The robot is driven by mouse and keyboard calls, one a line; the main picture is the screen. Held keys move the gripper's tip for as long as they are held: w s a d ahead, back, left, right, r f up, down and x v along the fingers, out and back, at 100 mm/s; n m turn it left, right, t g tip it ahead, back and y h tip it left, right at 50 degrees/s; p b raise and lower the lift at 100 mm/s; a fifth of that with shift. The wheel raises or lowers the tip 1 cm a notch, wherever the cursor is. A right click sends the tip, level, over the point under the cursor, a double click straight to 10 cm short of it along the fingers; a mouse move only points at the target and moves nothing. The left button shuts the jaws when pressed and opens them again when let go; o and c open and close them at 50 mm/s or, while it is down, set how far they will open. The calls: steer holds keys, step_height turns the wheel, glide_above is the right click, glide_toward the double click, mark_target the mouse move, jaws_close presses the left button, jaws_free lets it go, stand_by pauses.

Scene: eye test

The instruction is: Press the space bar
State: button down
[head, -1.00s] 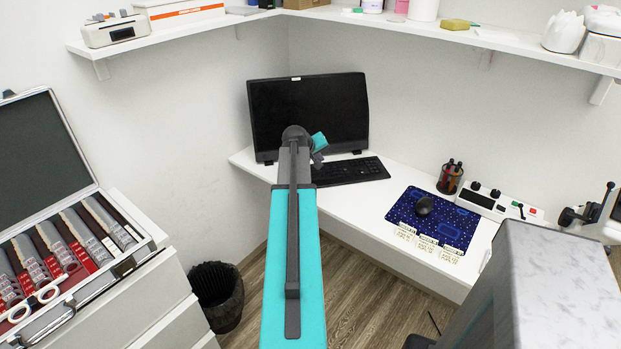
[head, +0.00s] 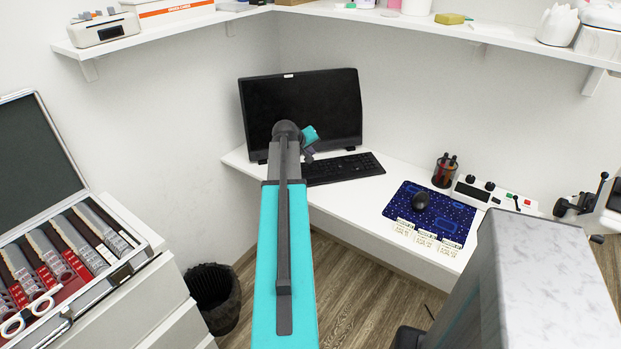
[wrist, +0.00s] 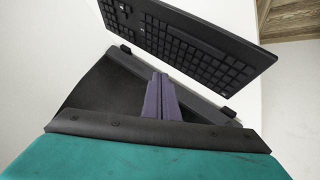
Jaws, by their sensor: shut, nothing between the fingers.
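A black keyboard (head: 345,168) lies on the white desk below the monitor. It also shows at the top of the wrist view (wrist: 190,45), slanting down to the right. My gripper (head: 309,154) has small purple fingers and is near the keyboard's left end in the head view, partly hidden by my arm. In the wrist view my gripper's purple fingers (wrist: 158,82) are shut together and empty. Their tips appear in front of the monitor's lower edge, apart from the keyboard. Their height above the desk is unclear.
The black monitor (head: 300,105) stands behind the keyboard; it seems to fill the dark area (wrist: 95,100) in the wrist view. A mouse (head: 420,201) on a blue mat (head: 400,205) and a pen cup (head: 445,171) are to the right. A wall shelf (head: 180,32) runs above.

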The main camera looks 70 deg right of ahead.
steer(key=shift+f+b, duration=2.15)
steer(key=shift+f, duration=2)
steer(key=shift+f, duration=0.15)
steer(key=shift+f+b, duration=0.25)
steer(key=shift+b, duration=0.05)
steer(key=shift+f+b, duration=0.3)
steer(key=shift+f, duration=0.2)
steer(key=shift+r, duration=0.1)
steer(key=shift+r+p, duration=0.5)
steer(key=shift+r, duration=0.35)
steer(key=shift+r+p, duration=1.3)
steer(key=shift+r, duration=1.2)
